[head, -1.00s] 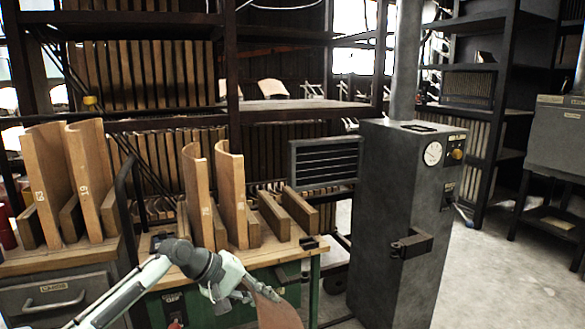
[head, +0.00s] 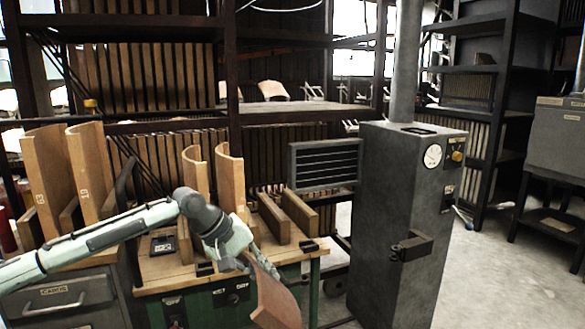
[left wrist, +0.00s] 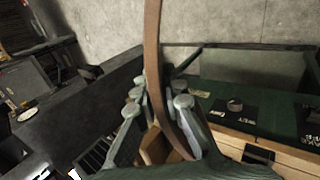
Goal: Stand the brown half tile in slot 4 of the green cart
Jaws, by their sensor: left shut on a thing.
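The brown half tile (head: 277,303) hangs from my left gripper (head: 258,266), in front of the green cart's right front corner and below its top. The tile is cut off by the lower edge of the head view. In the left wrist view the tile (left wrist: 154,60) is a thin curved strip between the fingers of the left gripper (left wrist: 160,106). The green cart (head: 215,305) has a wooden top with wooden divider bars. Two tan half tiles (head: 230,178) stand upright toward its left; the bars at the right have no tile between them. My right gripper is out of view.
A grey cart (head: 62,293) with two tall tan tiles (head: 88,172) stands at the left. A tall dark grey stove-like cabinet (head: 392,215) with a gauge and pipe stands right of the green cart. Racks fill the back. Open floor (head: 490,265) lies at the right.

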